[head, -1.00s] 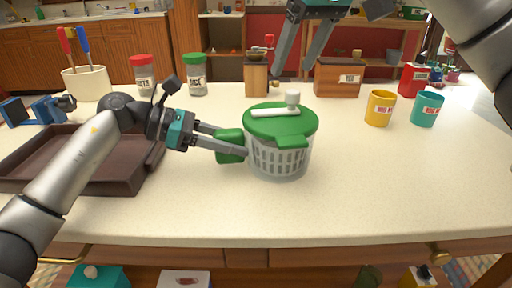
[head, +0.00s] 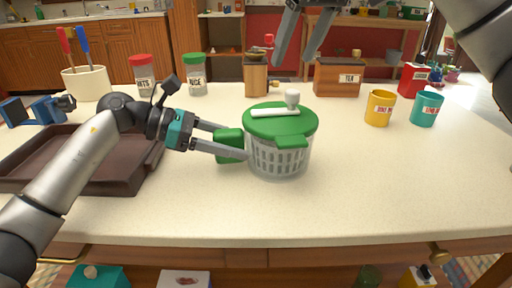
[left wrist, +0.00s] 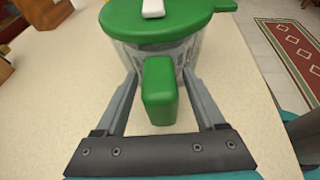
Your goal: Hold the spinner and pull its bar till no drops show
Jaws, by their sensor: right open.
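The spinner (head: 280,158) stands upright on the counter, with a clear bowl, a pale slotted basket and a green lid (head: 283,119). My right gripper (head: 293,58) is open and empty, above and behind the spinner. Drops are too small to make out.
A brown tray (head: 88,178) lies at left. Yellow (head: 379,108) and teal (head: 426,109) cups stand at right. The counter's front right is clear.

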